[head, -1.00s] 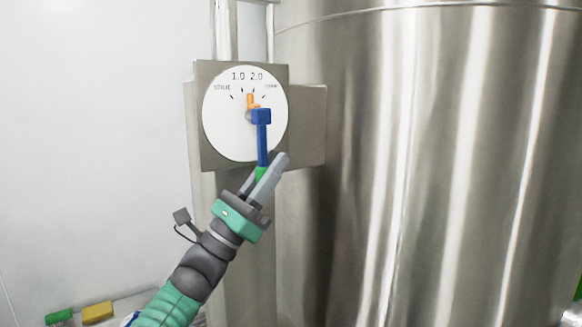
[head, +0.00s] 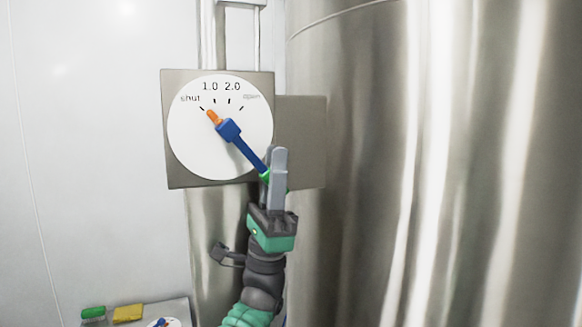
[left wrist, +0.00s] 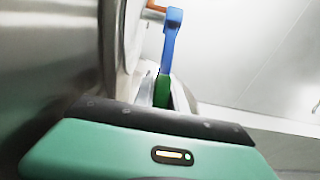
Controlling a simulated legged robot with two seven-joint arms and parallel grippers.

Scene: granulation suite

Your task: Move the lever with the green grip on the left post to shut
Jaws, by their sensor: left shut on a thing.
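The lever (head: 246,152) is a blue bar on a white round dial (head: 195,148) on the post. Its orange pointer (head: 212,116) points up and left, close to the tick by the word "shut". The green grip (head: 265,175) is at the lever's lower right end, partly hidden by my fingers. My left gripper (head: 274,176) is shut on the green grip from below. In the left wrist view the blue lever (left wrist: 170,40) rises from the green grip (left wrist: 162,90) between my fingers. My right gripper is not in view.
A large steel vessel (head: 430,160) fills the right side, close beside my gripper. A shelf at the bottom left holds a green item (head: 93,312) and a yellow block (head: 128,314). The pale wall (head: 80,150) on the left is clear.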

